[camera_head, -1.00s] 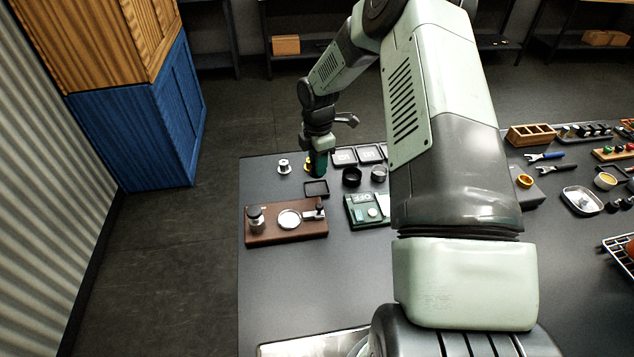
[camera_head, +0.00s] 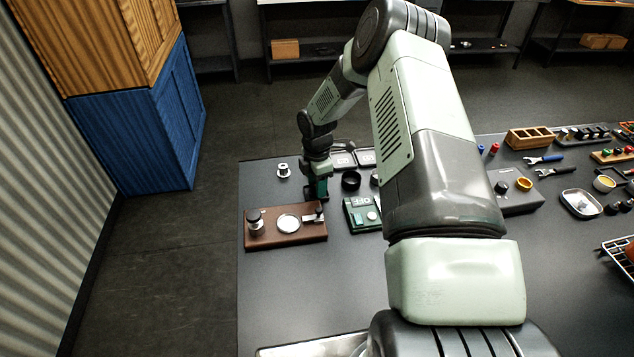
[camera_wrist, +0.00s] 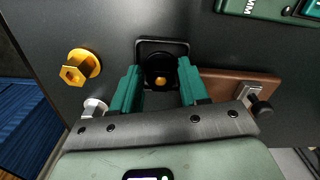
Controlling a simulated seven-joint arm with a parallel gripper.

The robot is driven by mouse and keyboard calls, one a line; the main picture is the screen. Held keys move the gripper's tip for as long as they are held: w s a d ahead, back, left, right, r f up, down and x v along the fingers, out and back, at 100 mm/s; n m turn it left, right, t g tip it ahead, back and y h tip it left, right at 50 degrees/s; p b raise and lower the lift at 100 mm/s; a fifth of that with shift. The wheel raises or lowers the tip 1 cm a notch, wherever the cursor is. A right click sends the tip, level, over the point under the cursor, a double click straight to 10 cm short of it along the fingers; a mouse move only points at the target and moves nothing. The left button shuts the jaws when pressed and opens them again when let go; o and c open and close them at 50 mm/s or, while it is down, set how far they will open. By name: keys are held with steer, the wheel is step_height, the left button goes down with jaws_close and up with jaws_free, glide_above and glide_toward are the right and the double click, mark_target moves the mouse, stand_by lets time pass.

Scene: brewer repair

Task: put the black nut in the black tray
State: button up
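The black nut (camera_wrist: 158,68) shows in the wrist view as a dark round piece with a small gold centre. It lies between my two teal fingers and over the black tray (camera_wrist: 178,44), within its outline. I cannot tell whether it rests on the tray floor or whether the fingers touch it. My gripper (camera_wrist: 161,78) points down over the tray, fingers apart on either side of the nut. In the head view my gripper (camera_head: 317,196) is low behind the brown board and hides the nut and the tray.
A yellow nut (camera_wrist: 80,68) stands left of the tray in the wrist view. The brown board (camera_head: 270,236) with metal fittings is close in front of my gripper, and a green scale (camera_head: 360,213) is to the right. A small silver part (camera_head: 283,171) stands at the left.

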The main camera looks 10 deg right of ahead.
steer(key=shift+o, duration=0.7)
step_height(320, 180, up, 12)
steer(key=shift+r, duration=0.2)
